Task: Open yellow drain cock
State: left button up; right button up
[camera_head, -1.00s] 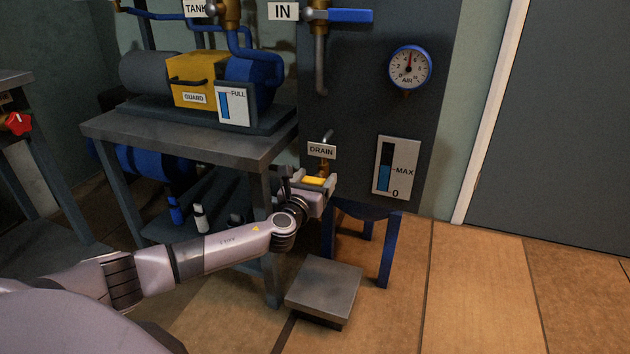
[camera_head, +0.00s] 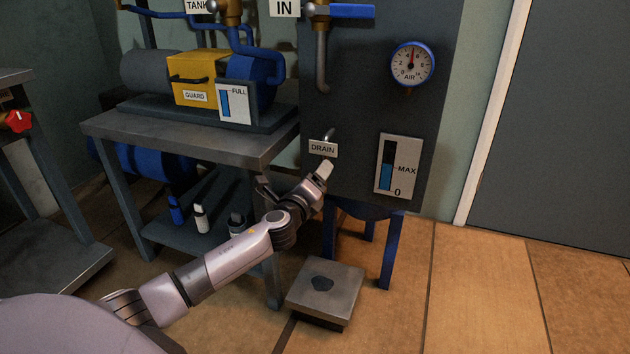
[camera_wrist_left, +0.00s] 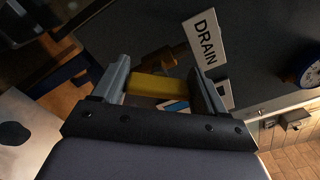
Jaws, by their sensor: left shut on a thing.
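The yellow drain cock handle (camera_wrist_left: 158,84) lies between the two fingers of my left gripper (camera_wrist_left: 165,86) in the left wrist view. The gripper is shut on it. A brass fitting (camera_wrist_left: 165,58) joins it to the dark panel beside the DRAIN sign (camera_wrist_left: 206,50). In the head view, my left gripper (camera_head: 325,170) is just below the DRAIN sign (camera_head: 323,148) and hides the yellow handle. A level gauge marked MAX and 0 (camera_head: 398,167) is to the right, its lower part blue. My right gripper is not in view.
A grey plate (camera_head: 345,292) on the floor below the drain bears a dark patch (camera_head: 322,284). A workbench (camera_head: 190,140) with a yellow guard (camera_head: 200,78) stands left of the panel. Blue legs (camera_head: 389,250) stand under the panel. The floor at right is clear.

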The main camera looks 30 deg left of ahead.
pick_arm(q)
jog(key=n, duration=0.4)
jog(key=shift+f+n, duration=0.2)
jog(key=shift+n, duration=1.6)
jog(key=o, duration=1)
jog(key=shift+a, duration=0.1)
jog(key=shift+s, duration=0.1)
